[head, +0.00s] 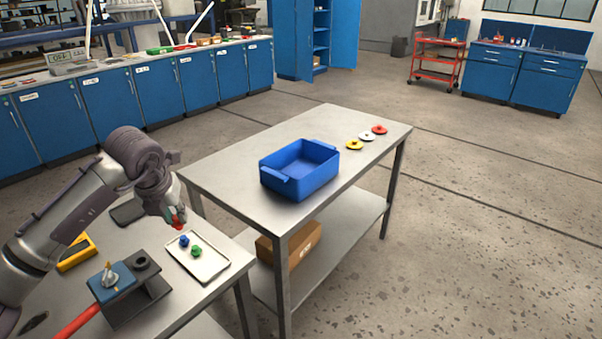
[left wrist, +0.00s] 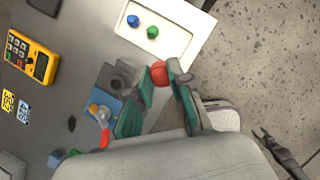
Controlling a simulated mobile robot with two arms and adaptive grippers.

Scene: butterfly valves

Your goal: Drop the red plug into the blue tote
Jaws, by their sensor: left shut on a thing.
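My left gripper (head: 176,222) is shut on the red plug (head: 178,226) and holds it above the near bench, by the far left edge of the white tray. In the left wrist view the red plug (left wrist: 159,74) sits between the fingertips of the left gripper (left wrist: 160,80). The blue tote (head: 300,168) stands empty on the separate metal table, to the right of the gripper and apart from it. My right gripper does not show clearly as a working gripper in the head view.
The white tray (head: 214,268) holds a blue plug (head: 184,241) and a green plug (head: 196,251). A valve on a block (head: 110,280) and a yellow meter (head: 77,252) are on the near bench. Red, white and yellow discs (head: 367,136) lie beyond the tote. A floor gap separates the tables.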

